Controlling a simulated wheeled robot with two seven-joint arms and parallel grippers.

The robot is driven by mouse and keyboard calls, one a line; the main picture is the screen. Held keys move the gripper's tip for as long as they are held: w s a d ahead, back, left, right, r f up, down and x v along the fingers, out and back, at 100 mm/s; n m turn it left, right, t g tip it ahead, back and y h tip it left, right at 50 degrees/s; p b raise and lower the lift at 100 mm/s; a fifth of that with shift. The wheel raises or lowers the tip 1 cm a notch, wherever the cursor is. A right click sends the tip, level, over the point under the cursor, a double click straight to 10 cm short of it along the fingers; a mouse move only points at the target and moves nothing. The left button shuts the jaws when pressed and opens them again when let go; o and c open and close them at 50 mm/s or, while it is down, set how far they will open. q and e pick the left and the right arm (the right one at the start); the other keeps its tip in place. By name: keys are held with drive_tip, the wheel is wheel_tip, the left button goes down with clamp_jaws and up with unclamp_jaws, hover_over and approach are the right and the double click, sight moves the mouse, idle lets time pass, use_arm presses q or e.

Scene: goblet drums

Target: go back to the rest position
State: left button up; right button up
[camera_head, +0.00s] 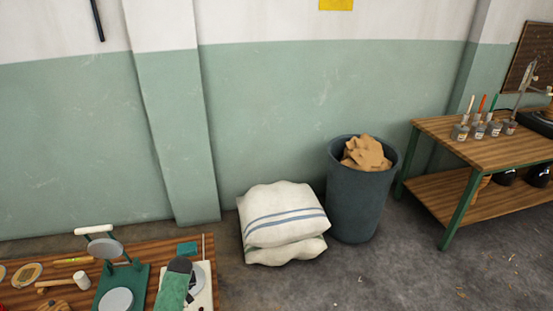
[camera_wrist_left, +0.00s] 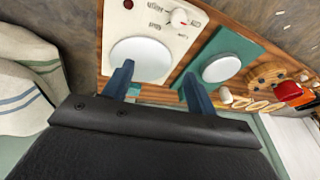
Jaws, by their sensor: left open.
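My left gripper (camera_wrist_left: 158,82) shows in the left wrist view. Its two blue fingers are spread apart with nothing between them. They are above the wooden table, near a white device with a round pale plate (camera_wrist_left: 140,58) and a green stand with a round disc (camera_wrist_left: 222,67). A green and dark part over the white device in the head view appears to be my left arm; its fingers cannot be made out there. My right gripper is not in view.
The wooden table (camera_head: 141,250) holds the green stand (camera_head: 116,277), a white mallet (camera_head: 81,280) and small tools. White sacks (camera_head: 285,222) and a dark bin (camera_head: 361,200) stand by the wall. A workbench (camera_head: 470,143) is at the right. The floor (camera_head: 350,281) in front is mostly clear.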

use_arm(q)
drive_tip(key=d+r+m+t, duration=0.15)
drive_tip(key=d+r, duration=0.25)
drive_tip(key=r, duration=0.5)
drive_tip(key=s+d+r+m+h+p, duration=0.3)
drive_tip(key=s+d+r+m+p, duration=0.15)
drive_tip(key=s+d+r, duration=0.9)
drive_tip(key=s+d+r+m+h+p, duration=0.1)
drive_tip(key=s+d+r, duration=0.1)
drive_tip(key=s+r, duration=0.35)
drive_tip(key=s+d+r+p, duration=0.1)
drive_tip(key=s+d+r, duration=0.1)
drive_tip(key=s, duration=0.7)
drive_tip(key=s+d+f+g+p, duration=0.1)
drive_tip(key=s+f, duration=0.1)
drive_tip(key=s, duration=0.5)
drive_tip(key=s+f+g+p, duration=0.1)
drive_tip(key=s+f, duration=0.1)
drive_tip(key=s, duration=0.4)
drive_tip(key=shift+s+d+h, duration=0.35)
drive_tip(key=shift+d+h, duration=0.05)
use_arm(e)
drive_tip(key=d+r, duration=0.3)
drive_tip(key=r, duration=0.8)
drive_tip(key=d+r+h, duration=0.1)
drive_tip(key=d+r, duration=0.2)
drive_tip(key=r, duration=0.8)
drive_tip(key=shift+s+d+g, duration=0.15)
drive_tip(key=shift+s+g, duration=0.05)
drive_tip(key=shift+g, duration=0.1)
